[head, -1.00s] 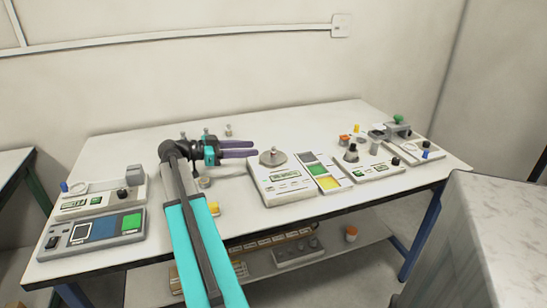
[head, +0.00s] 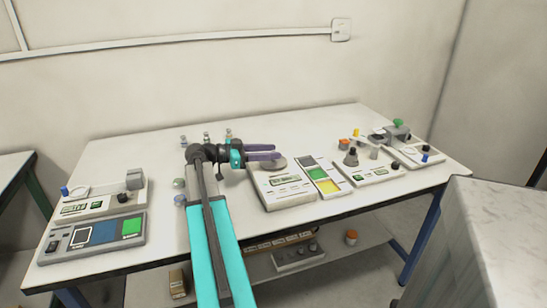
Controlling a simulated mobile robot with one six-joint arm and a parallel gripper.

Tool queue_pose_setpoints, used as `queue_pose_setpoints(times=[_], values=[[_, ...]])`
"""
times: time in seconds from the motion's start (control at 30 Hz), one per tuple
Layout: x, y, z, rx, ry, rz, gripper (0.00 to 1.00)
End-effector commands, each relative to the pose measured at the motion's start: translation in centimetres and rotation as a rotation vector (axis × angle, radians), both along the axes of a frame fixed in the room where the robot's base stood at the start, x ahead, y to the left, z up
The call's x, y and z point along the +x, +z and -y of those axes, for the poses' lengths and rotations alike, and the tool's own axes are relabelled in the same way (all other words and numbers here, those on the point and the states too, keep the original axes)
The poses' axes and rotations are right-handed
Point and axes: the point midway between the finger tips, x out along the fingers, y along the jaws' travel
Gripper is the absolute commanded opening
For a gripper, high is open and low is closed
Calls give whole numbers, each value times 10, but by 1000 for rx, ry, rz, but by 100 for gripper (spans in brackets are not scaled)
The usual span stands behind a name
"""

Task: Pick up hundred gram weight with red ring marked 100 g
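My gripper (head: 277,152), with two purple fingers, points right over the pan of the middle scale (head: 290,199). The fingers look parted, with a narrow gap, and nothing shows between them. Several small metal weights stand in a row at the back left of the table, among them one at the left (head: 184,140), one in the middle (head: 206,137) and one at the right (head: 228,134). The gripper is to their right and apart from them. Any red ring or 100 g mark is too small to make out. My arm hides part of the table.
Two round pieces (head: 180,199) lie left of my arm. A grey device (head: 92,240) with coloured panels and another scale (head: 97,206) stand at the left. A colour-panel tray (head: 327,178) and more instruments (head: 375,172) fill the right. The table's back middle is clear.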

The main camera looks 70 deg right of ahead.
Motion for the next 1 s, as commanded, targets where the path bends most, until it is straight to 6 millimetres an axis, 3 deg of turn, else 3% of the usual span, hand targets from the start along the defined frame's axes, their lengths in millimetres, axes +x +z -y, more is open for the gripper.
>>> queue_pose_setpoints(times=[0.53,1.0], values=[[-7,-2,6,0,1,0,37],[-41,-10,35,0,1,0,37]])
